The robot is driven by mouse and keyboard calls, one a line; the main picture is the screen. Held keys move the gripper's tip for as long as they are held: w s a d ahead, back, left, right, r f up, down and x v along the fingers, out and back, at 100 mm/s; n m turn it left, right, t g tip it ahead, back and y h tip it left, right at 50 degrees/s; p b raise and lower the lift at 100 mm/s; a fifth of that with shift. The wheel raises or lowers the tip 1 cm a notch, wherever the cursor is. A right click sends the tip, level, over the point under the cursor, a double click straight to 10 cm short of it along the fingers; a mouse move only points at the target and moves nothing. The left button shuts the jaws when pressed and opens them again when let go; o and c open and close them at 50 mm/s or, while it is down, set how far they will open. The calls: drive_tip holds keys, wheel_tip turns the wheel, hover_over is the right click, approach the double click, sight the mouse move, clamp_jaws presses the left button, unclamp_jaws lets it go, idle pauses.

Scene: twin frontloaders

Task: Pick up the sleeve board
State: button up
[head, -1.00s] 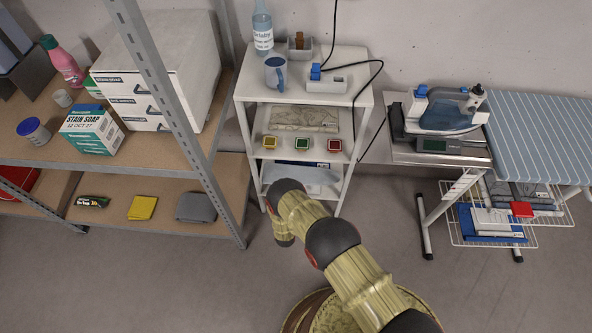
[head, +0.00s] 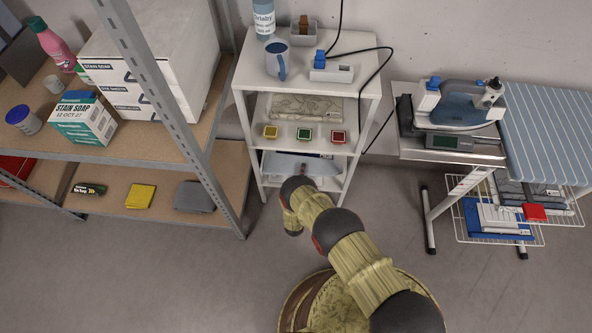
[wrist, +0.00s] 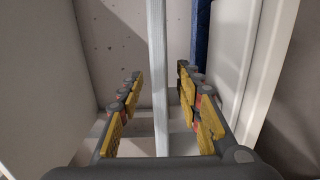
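The sleeve board (head: 286,166) appears to be the pale blue-grey piece on the lowest shelf of the white shelf unit, partly hidden by my arm in the head view. In the wrist view, a long pale strip, apparently this sleeve board (wrist: 158,35) seen edge-on, runs upright through the picture. My gripper (wrist: 159,78) is open, its yellow-padded fingers on either side of the strip. Gaps show on both sides, so it is not gripped. My arm hides most of the gripper in the head view.
The white shelf unit (head: 354,98) closes in around my gripper, with a white panel (wrist: 234,60) near the right finger. Small coloured boxes (head: 304,134) sit on the shelf above. A brown shelf rack (head: 130,160) stands left, an ironing board (head: 550,130) right.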

drive_tip(key=shift+w+d, duration=0.1)
drive_tip(key=shift+w, duration=0.95)
drive_tip(key=shift+c, duration=0.2)
drive_tip(key=c, duration=0.8)
clamp_jaws()
